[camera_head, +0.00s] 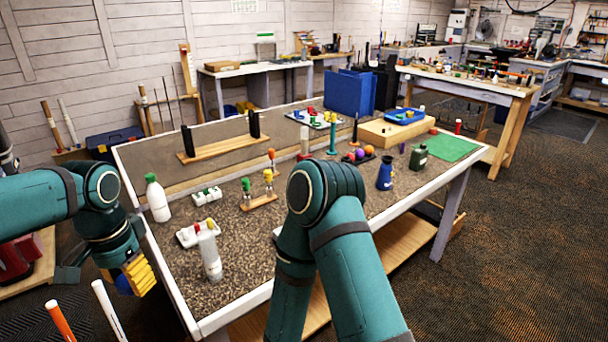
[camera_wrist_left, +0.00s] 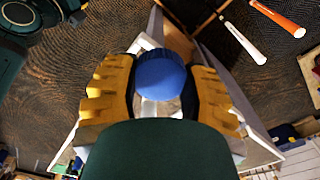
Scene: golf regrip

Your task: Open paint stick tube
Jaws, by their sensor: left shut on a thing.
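My left gripper (camera_head: 138,275) hangs off the left front edge of the near table, its yellow fingers pointing down. It is shut on a blue round thing (camera_head: 123,285), mostly hidden by the fingers in the head view. In the left wrist view the blue thing (camera_wrist_left: 160,76) looks like a round cap between the yellow fingers (camera_wrist_left: 158,88). Whether it belongs to the paint stick tube I cannot tell. My right arm's elbow fills the middle of the head view, and the right gripper is not in view.
The near table (camera_head: 228,240) holds a white bottle with a green cap (camera_head: 157,199), a clear bottle (camera_head: 209,254), a wooden stand (camera_head: 258,202) and a blue jug (camera_head: 386,173). An orange-and-white stick (camera_head: 60,321) and a white stick (camera_head: 108,310) stand at lower left.

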